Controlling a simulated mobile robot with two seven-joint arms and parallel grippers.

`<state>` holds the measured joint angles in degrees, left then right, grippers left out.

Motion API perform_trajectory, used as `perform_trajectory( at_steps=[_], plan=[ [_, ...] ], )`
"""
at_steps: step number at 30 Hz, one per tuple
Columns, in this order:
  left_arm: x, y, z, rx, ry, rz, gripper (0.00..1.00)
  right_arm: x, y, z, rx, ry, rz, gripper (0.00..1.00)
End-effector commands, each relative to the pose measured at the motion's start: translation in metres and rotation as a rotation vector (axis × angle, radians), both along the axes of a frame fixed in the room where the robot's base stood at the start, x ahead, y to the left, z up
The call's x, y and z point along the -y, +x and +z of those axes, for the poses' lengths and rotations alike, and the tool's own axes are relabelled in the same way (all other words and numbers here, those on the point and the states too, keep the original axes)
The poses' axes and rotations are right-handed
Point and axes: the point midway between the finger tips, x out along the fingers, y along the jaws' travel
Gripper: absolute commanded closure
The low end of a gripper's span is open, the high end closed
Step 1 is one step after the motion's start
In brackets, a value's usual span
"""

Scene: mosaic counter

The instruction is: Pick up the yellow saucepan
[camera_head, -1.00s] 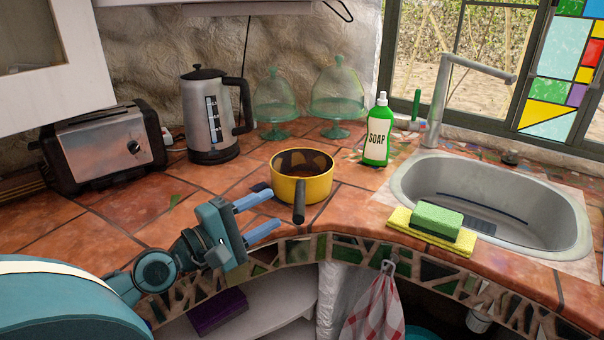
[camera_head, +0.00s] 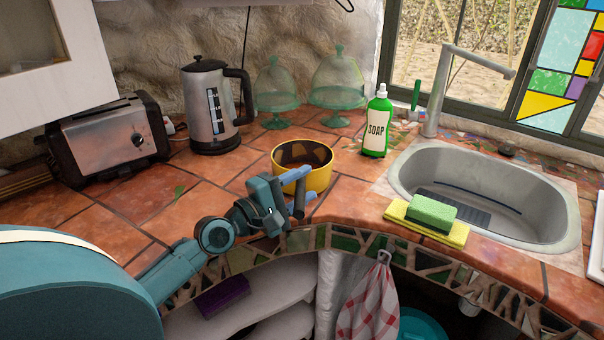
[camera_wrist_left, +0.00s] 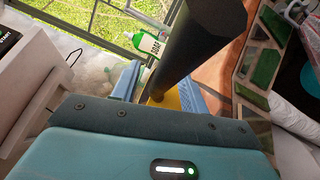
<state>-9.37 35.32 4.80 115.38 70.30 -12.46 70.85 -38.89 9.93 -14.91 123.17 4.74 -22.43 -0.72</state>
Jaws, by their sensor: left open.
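The yellow saucepan (camera_head: 318,179) stands upright on the tiled counter, its dark handle (camera_head: 299,192) pointing toward the counter's front edge. My left gripper (camera_head: 303,187) is open, with its blue fingers at the handle, one on either side. In the left wrist view the dark handle (camera_wrist_left: 200,40) rises large between the two blue fingertips (camera_wrist_left: 160,85), with a gap to each side. A bit of the yellow pan (camera_wrist_left: 168,100) shows below it; the rest is hidden. My right gripper is in no view.
A green soap bottle (camera_head: 377,125) stands right of the pan. A green and yellow sponge pair (camera_head: 430,214) lies by the sink (camera_head: 560,220). A kettle (camera_head: 208,110), a toaster (camera_head: 105,145) and glass domes (camera_head: 337,80) stand behind. The counter left of the pan is clear.

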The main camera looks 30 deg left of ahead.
Motion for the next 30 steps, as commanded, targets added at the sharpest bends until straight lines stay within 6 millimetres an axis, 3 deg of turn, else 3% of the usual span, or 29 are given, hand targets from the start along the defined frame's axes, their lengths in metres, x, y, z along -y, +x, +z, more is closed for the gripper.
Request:
perform_trajectory(
  at_steps=[5,21,30],
  plan=[
    [0.0001,0.0,-0.0004,0.0,0.0,0.0,0.56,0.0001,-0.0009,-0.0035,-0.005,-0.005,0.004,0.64],
    [-0.0002,-0.0003,0.0,0.0,0.0,0.0,0.99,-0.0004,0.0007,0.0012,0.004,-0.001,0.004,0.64],
    [-0.0002,-0.0003,-0.0001,0.0,0.0,0.0,1.0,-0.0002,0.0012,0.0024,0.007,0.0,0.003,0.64]
  ],
)
